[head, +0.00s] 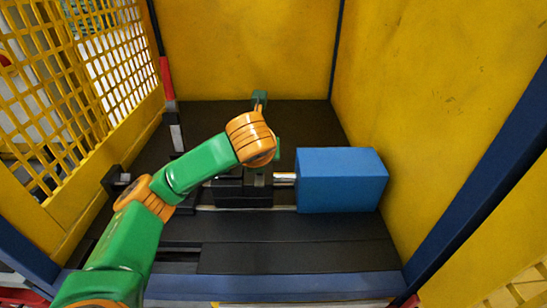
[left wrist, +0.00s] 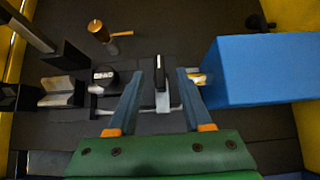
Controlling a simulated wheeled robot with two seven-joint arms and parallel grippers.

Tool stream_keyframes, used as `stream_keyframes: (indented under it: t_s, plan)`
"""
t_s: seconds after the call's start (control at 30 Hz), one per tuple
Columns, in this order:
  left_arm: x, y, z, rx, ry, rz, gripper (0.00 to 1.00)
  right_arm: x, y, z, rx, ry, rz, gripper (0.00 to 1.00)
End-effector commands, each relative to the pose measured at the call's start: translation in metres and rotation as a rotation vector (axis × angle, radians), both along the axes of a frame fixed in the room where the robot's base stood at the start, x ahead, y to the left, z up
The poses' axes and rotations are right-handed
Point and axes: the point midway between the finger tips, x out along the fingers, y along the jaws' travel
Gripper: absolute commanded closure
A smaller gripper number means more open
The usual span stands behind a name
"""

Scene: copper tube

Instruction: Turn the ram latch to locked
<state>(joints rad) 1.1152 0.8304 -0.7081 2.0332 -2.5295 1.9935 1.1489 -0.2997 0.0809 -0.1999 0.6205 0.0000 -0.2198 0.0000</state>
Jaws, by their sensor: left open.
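A blue ram block (head: 341,180) sits on the dark bed at the right, with a short silver rod (head: 284,179) at its left side. It also shows at the right of the left wrist view (left wrist: 265,70). My left gripper (left wrist: 159,72) is open, its two blue-grey fingers apart. A narrow black upright piece (left wrist: 159,70), which looks like the latch lever, shows between the fingers; I cannot tell whether they touch it. In the head view my orange wrist hides most of this spot. The latch's setting cannot be read. My right gripper is not in view.
A red-handled lever (head: 167,80) stands at the back left. Yellow walls (head: 245,50) and a yellow mesh (head: 85,60) enclose the bed.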

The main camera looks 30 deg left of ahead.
Motion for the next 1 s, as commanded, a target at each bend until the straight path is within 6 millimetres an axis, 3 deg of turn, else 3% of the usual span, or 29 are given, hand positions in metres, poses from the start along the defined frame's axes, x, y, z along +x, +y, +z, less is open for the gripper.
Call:
stream_keyframes:
  t_s: [0.23, 0.5, 0.57, 0.7, 1.0]
  plan:
    - [0.025, 0.015, -0.029, -0.001, 0.005, -0.002, 0.50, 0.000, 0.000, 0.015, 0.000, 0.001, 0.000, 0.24]
    - [0.028, 0.016, -0.035, -0.002, 0.004, -0.005, 0.50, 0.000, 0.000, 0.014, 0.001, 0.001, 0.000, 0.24]
    - [0.028, 0.016, -0.035, -0.002, 0.004, -0.005, 0.64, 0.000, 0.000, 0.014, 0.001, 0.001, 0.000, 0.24]
    - [0.028, 0.016, -0.035, -0.002, 0.003, -0.006, 1.00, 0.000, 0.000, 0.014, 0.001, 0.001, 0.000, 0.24]
    - [0.028, 0.016, -0.036, -0.003, 0.003, -0.015, 1.00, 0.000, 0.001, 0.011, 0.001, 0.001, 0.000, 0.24]
